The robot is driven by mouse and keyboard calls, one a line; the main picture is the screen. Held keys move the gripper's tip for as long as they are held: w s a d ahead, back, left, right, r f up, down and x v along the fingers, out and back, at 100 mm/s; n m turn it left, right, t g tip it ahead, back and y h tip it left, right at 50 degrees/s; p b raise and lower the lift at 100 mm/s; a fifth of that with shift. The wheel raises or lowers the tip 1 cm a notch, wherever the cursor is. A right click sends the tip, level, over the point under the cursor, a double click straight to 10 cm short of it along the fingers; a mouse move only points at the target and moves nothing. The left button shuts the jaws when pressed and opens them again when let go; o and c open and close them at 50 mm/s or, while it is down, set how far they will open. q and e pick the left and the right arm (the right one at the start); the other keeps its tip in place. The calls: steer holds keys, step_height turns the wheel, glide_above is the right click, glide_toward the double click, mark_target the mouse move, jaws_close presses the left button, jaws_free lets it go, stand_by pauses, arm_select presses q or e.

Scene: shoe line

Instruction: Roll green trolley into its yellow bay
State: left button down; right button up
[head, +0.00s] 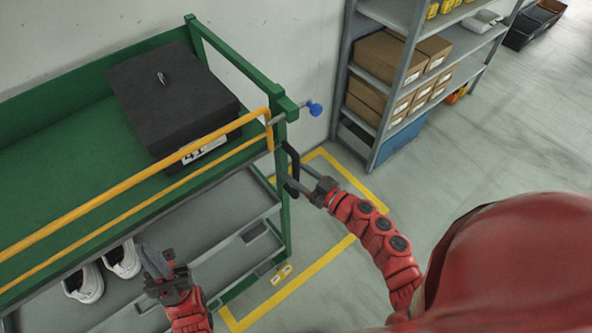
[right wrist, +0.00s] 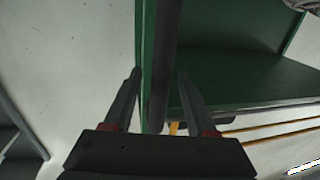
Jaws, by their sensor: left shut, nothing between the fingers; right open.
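The green trolley (head: 196,32) fills the left of the head view, with a black handle (head: 292,168) on its right end post. Yellow floor tape (head: 345,242) outlines the bay around and to the right of that end; the trolley hides the rest of the outline. My right gripper (head: 300,187) is open at the handle. In the right wrist view, its fingers (right wrist: 157,100) stand on either side of the dark handle bar (right wrist: 162,60); contact cannot be told. My left gripper (head: 152,262) is shut and empty, in front of the trolley's lower grey shelf.
A black box (head: 170,95) lies on the trolley's top deck behind a yellow rail (head: 130,187). White shoes (head: 122,260) sit on the lower shelf. A grey rack (head: 347,60) with cartons stands beyond the bay. Open floor (head: 470,130) lies to the right.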

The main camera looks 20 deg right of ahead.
jaws_close()
stand_by(1.4)
